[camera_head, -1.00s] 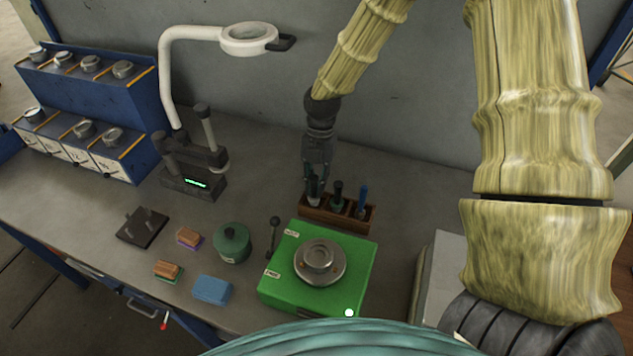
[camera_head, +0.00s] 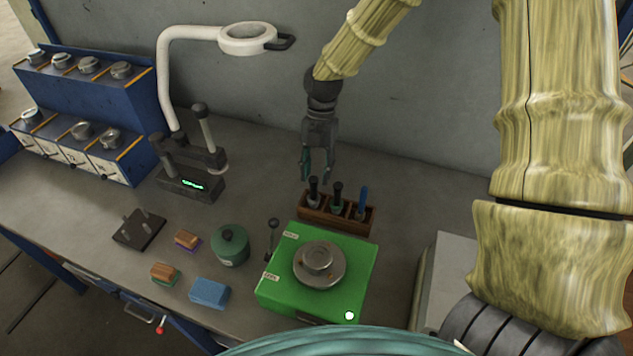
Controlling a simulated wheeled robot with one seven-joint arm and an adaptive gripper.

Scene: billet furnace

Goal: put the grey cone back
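A brown wooden rack (camera_head: 325,218) stands behind the green machine. A grey cone with a black handle (camera_head: 314,199) stands upright in its left compartment. A black-handled piece with a greenish lower part (camera_head: 337,203) is in the middle compartment, and a slim blue piece (camera_head: 362,202) is in the right one. My gripper (camera_head: 317,172) hangs just above the left end of the rack. Its fingers are apart and nothing shows between them. The lower ends of the rack's pieces are hidden by its front wall.
The green machine (camera_head: 345,262) with a round metal chuck stands in front of the rack. A green lidded pot (camera_head: 231,246), small brushes and a blue block (camera_head: 209,292) lie left. A lamp with a white ring head (camera_head: 248,38) rises behind. The bench right of the rack is clear.

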